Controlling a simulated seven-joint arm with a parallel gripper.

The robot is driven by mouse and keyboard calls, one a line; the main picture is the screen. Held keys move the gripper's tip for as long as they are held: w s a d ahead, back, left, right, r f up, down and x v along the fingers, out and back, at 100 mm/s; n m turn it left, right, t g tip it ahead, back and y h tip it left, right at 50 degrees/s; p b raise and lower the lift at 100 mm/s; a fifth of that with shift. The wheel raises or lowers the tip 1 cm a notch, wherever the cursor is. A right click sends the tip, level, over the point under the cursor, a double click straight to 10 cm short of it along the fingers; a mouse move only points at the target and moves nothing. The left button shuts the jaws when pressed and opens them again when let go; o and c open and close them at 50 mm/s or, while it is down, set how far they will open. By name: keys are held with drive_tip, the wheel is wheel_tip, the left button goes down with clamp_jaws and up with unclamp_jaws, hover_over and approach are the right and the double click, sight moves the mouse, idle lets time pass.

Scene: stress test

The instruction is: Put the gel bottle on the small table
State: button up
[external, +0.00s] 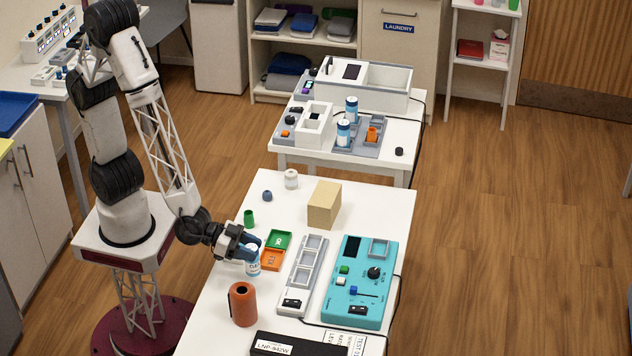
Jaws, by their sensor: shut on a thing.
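My gripper (249,246) is over the left side of the near white table (262,192), shut around the upper part of a small white and blue bottle (252,267). The bottle looks upright; its label seems to read "GEL", but the print is small. My fingers hide its top. I cannot tell whether its base touches the table. A smaller white table (388,168) stands behind the near one. Two other white and blue bottles stand on it, one toward the back (351,110) and one nearer (343,134).
Beside the held bottle are a green and orange tray (271,259) and an orange cylinder (242,304). A wooden block (324,205), grey rack (304,275) and teal panel (360,283) also occupy the near table. A white bin (378,88) and devices crowd the smaller table; its right front is mostly clear.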

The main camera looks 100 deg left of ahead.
sight(258, 261)
drive_tip(key=shift+w+d, duration=0.15)
drive_tip(key=shift+w, duration=0.25)
drive_tip(key=shift+w, duration=0.1)
drive_tip(key=shift+w+d+f, duration=0.1)
drive_tip(key=shift+w+d, duration=0.05)
drive_tip(key=shift+w, duration=0.1)
drive_tip(key=shift+f, duration=1.75)
drive_tip(key=shift+f, duration=0.1)
drive_tip(key=o, duration=1.1)
drive_tip(key=shift+c, duration=0.2)
drive_tip(key=v, duration=1.2)
